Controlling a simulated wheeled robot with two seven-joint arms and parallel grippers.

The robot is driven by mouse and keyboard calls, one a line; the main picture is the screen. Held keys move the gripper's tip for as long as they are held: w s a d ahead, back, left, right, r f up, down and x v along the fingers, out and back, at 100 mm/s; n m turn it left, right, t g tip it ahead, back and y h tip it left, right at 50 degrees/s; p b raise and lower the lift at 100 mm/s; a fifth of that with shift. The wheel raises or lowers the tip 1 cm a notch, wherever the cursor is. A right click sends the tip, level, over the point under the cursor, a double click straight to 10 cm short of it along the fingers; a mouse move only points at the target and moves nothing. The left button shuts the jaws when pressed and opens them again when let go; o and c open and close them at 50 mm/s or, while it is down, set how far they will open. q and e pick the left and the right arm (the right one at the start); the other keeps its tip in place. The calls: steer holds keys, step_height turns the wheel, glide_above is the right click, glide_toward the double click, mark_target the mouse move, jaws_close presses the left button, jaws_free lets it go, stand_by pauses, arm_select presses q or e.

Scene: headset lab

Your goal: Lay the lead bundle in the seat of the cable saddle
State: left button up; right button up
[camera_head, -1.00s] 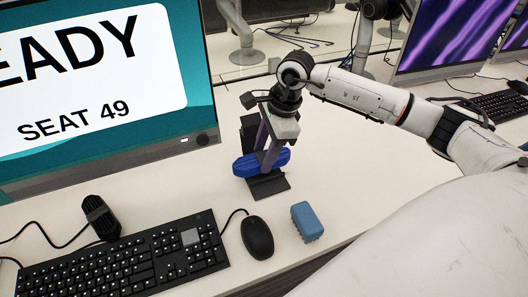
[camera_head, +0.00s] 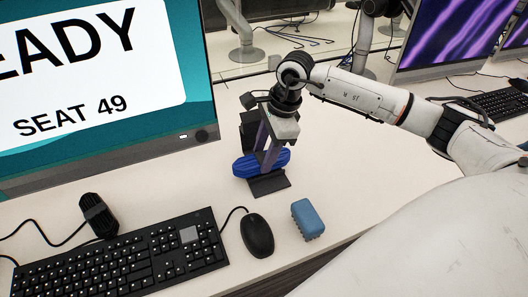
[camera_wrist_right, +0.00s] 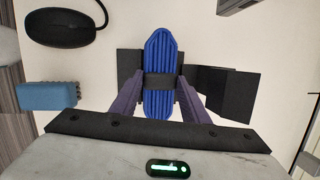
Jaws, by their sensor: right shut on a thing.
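The lead bundle (camera_head: 248,166) is blue and ribbed with a dark band round its middle; it also shows in the right wrist view (camera_wrist_right: 160,45). My right gripper (camera_head: 268,155) points down with its purple fingers on either side of the bundle, shut on it. The black cable saddle (camera_head: 269,186) stands on the desk directly under and behind the bundle. In the right wrist view the bundle lies across the middle of the saddle (camera_wrist_right: 225,92). The seat is covered by the bundle, so I cannot tell whether the bundle touches it. My left gripper is out of view.
A blue bristled block (camera_head: 307,220) and a black mouse (camera_head: 257,236) lie in front of the saddle. A keyboard (camera_head: 120,268) and a black banded object (camera_head: 98,215) are at the left, below the monitor (camera_head: 120,165). The desk right of the saddle is clear.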

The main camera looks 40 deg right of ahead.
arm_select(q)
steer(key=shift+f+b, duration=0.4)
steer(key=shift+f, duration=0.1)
arm_select(e)
steer(key=shift+f, duration=0.55)
steer(key=o, duration=1.2)
steer(key=shift+o, duration=0.2)
steer(key=shift+v, duration=1.1)
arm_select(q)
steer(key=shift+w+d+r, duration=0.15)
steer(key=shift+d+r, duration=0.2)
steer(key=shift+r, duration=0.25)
arm_select(e)
steer(key=v, duration=0.8)
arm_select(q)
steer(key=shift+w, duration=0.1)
